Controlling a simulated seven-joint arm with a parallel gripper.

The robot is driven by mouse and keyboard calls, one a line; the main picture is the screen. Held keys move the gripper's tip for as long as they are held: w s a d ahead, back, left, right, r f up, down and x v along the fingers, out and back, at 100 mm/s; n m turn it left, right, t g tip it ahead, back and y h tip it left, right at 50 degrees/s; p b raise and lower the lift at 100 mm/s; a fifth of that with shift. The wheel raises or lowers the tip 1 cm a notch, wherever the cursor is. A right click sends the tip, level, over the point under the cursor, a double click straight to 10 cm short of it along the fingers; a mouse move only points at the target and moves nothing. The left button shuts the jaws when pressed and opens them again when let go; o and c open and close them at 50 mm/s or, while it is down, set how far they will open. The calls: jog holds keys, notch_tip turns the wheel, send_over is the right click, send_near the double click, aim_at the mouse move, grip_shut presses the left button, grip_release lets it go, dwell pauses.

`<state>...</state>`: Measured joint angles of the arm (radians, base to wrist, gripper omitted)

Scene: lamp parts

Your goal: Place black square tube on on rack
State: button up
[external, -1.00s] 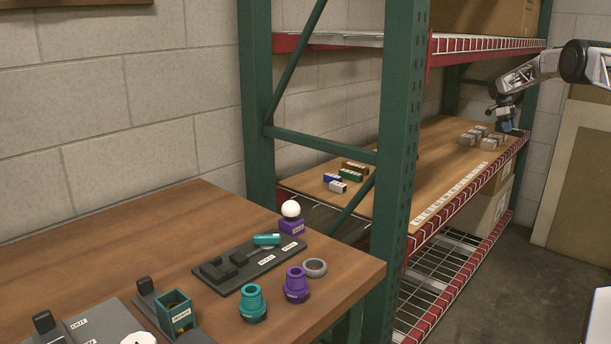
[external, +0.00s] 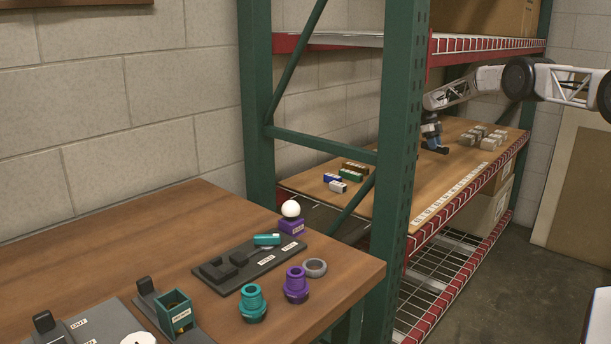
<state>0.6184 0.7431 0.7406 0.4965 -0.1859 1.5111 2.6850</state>
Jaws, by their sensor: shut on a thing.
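My gripper (external: 437,146) is low over the wooden middle shelf (external: 450,180) of the green rack (external: 395,130), behind its front post. It is shut on a small dark piece, too small and covered to make out well; it fits the black square tube. I cannot tell whether the piece touches the shelf. Grey-brown blocks (external: 490,140) stand in a cluster right of my gripper. To its left, nearer the camera, are small blue, white, green and brown blocks (external: 350,174).
A strip of white labels (external: 450,192) runs along the shelf's front. The wooden table (external: 345,268) in front holds teal (external: 253,303) and purple (external: 296,285) lamp parts and dark holders. Shelf room is clear between the two block groups.

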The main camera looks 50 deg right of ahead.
jog(key=n, duration=0.1)
send_over(374, 167)
jog(key=shift+w+d+f+h, duration=0.15)
jog(key=shift+d+f+h, duration=0.15)
jog(key=shift+f, duration=0.15)
jog(key=shift+f, duration=1.5)
jog(key=shift+f, duration=0.15)
jog(key=o, duration=0.7)
jog(key=shift+o, duration=0.2)
jog(key=shift+v, duration=2.15)
